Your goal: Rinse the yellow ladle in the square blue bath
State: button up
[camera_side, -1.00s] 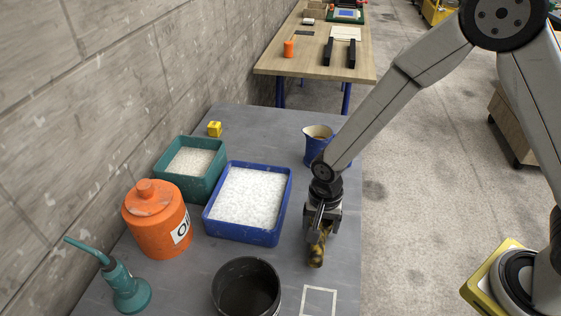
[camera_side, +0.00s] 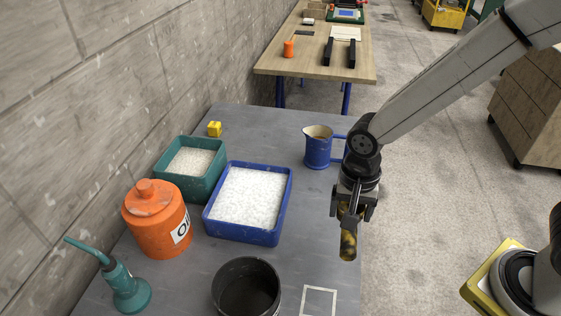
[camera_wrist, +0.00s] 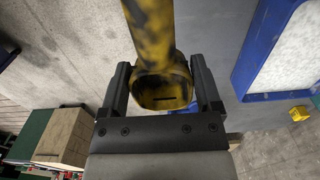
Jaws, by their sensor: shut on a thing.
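The yellow ladle (camera_side: 348,241), stained with dark patches, hangs down from my gripper (camera_side: 350,208) in the side view. My gripper is shut on it, above the table's right edge and right of the bath. In the wrist view the ladle (camera_wrist: 155,40) runs up between the two jaws (camera_wrist: 163,95); its far end is out of that picture. The square blue bath (camera_side: 282,208) stands on the grey table, filled with white foam. Its blue rim also shows in the wrist view (camera_wrist: 262,45) at the right.
A green foam-filled tub (camera_side: 203,190), an orange canister (camera_side: 150,225) and a teal oil can (camera_side: 125,285) stand left. A dark pot (camera_side: 247,290) is in front, a blue jug (camera_side: 318,150) behind my gripper. A small yellow block (camera_side: 214,129) sits at the back. A white square outline (camera_side: 319,290) marks the front right.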

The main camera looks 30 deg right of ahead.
jog(key=s+d+r, duration=0.2)
jog(key=s+r, duration=0.1)
jog(key=s, duration=0.4)
jog(key=shift+s+d+r, duration=0.15)
jog(key=shift+s+r, duration=0.1)
jog(key=shift+s, duration=0.1)
dwell(0.4)
jog(key=o, duration=0.7)
jog(key=c, duration=0.6)
jog(key=shift+o, duration=0.2)
jog(key=w+a+r+m+y, duration=0.1)
jog(key=w+a, duration=0.4)
jog(key=w, duration=0.9)
jog(key=w+a+r+m+g+y, duration=0.1)
jog(key=w+a+m+y, duration=0.2)
jog(key=w, duration=1.2)
jog(key=a+m, duration=0.1)
jog(key=a, duration=0.1)
jog(key=shift+a, duration=0.35)
jog(key=shift+w, duration=0.1)
